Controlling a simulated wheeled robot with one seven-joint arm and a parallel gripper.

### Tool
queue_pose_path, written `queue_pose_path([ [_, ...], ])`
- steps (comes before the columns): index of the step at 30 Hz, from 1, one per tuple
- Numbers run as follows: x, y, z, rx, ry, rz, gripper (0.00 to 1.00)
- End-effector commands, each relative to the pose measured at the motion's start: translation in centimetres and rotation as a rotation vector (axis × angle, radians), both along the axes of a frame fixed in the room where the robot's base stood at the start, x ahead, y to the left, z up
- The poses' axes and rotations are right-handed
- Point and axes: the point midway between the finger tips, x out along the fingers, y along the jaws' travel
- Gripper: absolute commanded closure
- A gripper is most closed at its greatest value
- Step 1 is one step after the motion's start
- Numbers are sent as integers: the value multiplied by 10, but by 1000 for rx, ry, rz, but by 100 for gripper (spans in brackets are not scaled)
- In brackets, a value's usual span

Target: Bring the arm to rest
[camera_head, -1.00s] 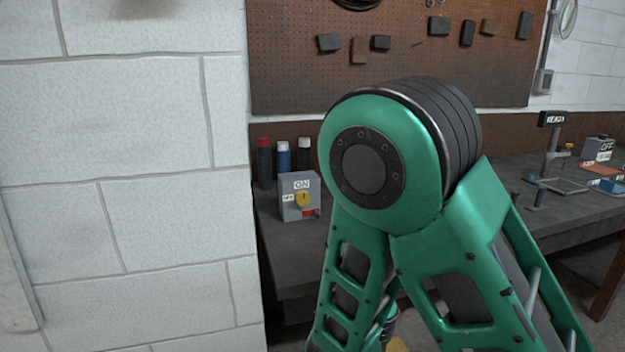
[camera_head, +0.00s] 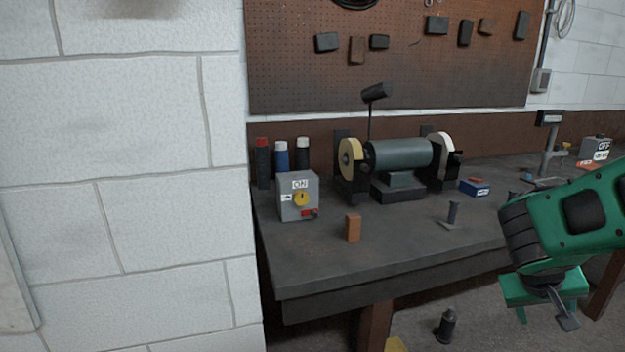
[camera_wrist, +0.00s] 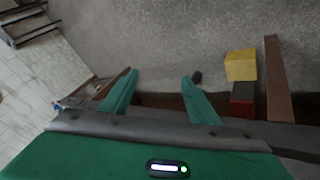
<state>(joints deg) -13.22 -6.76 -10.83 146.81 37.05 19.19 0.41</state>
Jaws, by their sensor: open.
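My green arm (camera_head: 570,215) reaches in from the right edge of the head view and bends down in front of the bench. My gripper (camera_head: 545,308) hangs at its end, pointing down, below bench-top height in the picture. In the wrist view my gripper (camera_wrist: 160,78) has its two green fingers apart, with only grey floor showing between them. It holds nothing. The rest of the arm is outside the head view.
The dark bench (camera_head: 370,255) carries a two-wheeled grinder (camera_head: 400,155), a grey switch box (camera_head: 298,197) marked ON, an orange block (camera_head: 353,227) and several bottles. A dark bottle-like object (camera_head: 446,325) stands on the floor. A yellow block (camera_wrist: 241,65) shows in the wrist view. A white wall (camera_head: 120,180) fills the left.

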Motion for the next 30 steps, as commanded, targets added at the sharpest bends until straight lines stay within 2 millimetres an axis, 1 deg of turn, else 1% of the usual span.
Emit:
queue_pose_path([
  [1, -21, -2, 1, 71, 12, -56, 45],
  [4, -61, 7, 0, 218, 56, -139, 45],
  [6, -88, 17, 3, 316, 85, -183, 45],
  [9, -121, 34, 10, 438, 121, -223, 45],
  [13, -152, 53, 20, 548, 157, -247, 45],
  [15, -163, 61, 24, 585, 171, -251, 45],
  [18, -172, 66, 27, 613, 185, -254, 45],
  [30, -174, 68, 28, 620, 190, -252, 45],
])
